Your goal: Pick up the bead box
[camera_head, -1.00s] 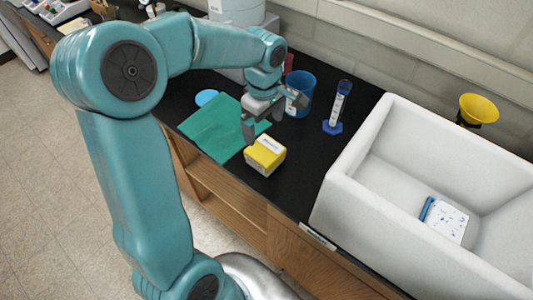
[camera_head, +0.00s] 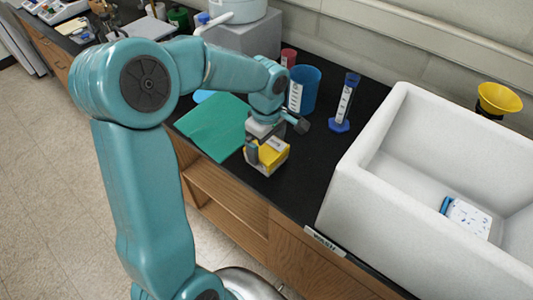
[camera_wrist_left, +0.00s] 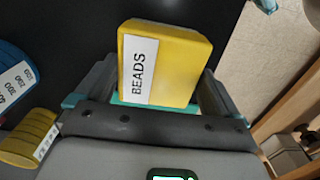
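The bead box (camera_head: 273,159) is a small yellow box with a white label. It sits on the black counter at the front edge of a green mat (camera_head: 212,127). In the left wrist view the bead box (camera_wrist_left: 182,62) shows its "BEADS" label. My left gripper (camera_head: 264,147) is down over the box, with one finger in front of its left side. In the left wrist view my left gripper's fingers are spread, one on each side of the box; whether they touch it is not clear. My right gripper is not in view.
A blue beaker (camera_head: 304,89) and a blue-based graduated cylinder (camera_head: 345,103) stand behind the box. A white sink (camera_head: 352,190) is to the right, with a small white and blue item (camera_head: 466,217) inside. The counter's front edge is close to the box.

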